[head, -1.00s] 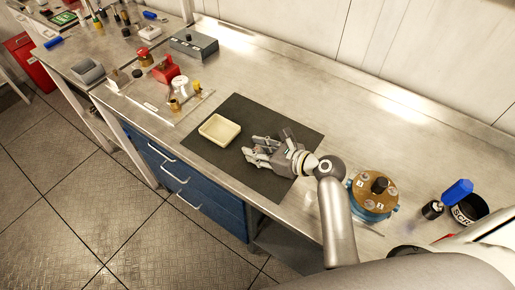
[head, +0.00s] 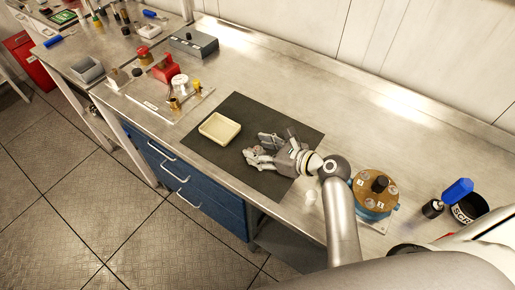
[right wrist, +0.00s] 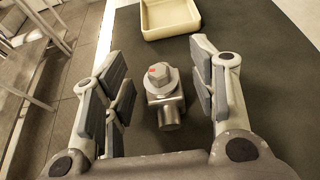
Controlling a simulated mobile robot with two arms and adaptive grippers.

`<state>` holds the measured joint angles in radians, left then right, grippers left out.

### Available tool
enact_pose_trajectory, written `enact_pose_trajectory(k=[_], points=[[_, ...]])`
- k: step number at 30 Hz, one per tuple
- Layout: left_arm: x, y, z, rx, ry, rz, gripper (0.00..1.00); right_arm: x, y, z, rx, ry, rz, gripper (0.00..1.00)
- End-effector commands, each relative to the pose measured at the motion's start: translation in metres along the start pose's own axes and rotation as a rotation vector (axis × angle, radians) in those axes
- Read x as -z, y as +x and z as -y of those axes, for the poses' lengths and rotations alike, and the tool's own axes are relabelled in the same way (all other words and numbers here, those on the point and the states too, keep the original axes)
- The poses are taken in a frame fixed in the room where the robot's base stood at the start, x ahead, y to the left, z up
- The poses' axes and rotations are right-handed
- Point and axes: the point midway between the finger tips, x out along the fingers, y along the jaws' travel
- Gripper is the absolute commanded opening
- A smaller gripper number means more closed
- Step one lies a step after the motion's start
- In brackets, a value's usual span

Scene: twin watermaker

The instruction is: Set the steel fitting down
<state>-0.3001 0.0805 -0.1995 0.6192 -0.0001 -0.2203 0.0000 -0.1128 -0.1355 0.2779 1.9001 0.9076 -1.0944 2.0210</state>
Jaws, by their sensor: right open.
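The steel fitting (right wrist: 164,92) is a grey metal piece with a hex head, a block-like body and a round stub, with a small red mark on the head. It rests on the dark mat (head: 232,171), between the spread fingers of my right gripper (right wrist: 160,80). Gaps show on both sides of it. In the head view my right gripper (head: 262,149) is low over the mat, and the fitting is hard to make out there. My left gripper is not in view.
A cream tray (head: 219,129) stands on the mat just beyond the fingertips. A blue-based round device with a brown top (head: 376,193) stands right of the mat. A plate with red and white parts (head: 168,95) lies to the left. The bench behind the mat is clear.

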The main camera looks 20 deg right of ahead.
Motion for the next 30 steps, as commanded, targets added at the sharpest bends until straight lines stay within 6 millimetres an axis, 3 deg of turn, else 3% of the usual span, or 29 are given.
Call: enact_pose_trajectory(k=[15,21,30], points=[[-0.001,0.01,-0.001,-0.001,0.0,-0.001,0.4,0.001,-0.096,0.0,0.0,-0.003,-0.001,0.53],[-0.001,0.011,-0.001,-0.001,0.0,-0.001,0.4,0.0,-0.109,0.0,-0.002,-0.002,0.0,0.53],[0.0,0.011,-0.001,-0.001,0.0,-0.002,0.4,-0.001,-0.109,0.0,-0.002,-0.002,0.001,0.53]])
